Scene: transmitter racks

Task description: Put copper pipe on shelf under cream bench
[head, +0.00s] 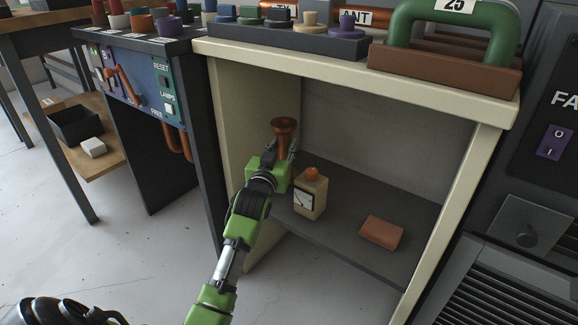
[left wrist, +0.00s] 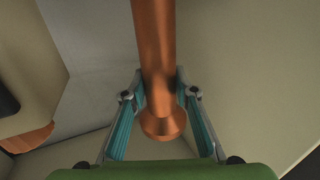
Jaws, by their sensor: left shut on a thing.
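The copper pipe (head: 284,127) has a flared end and is in the space under the cream bench (head: 350,75), near its left side wall. My left gripper (head: 288,152) is shut on the pipe. In the left wrist view, the pipe (left wrist: 154,50) runs between the fingers (left wrist: 162,95), with a flared end toward the palm. The dark grey shelf (head: 345,230) lies below. The gripper hides the pipe's lower part in the head view, so I cannot tell whether it touches the shelf. My right gripper is not in view.
A cream meter box (head: 311,196) with an orange knob stands on the shelf just right of my gripper. An orange-brown block (head: 382,232) lies farther right. The shelf's back and middle look clear. A dark control cabinet (head: 190,165) stands close on the left.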

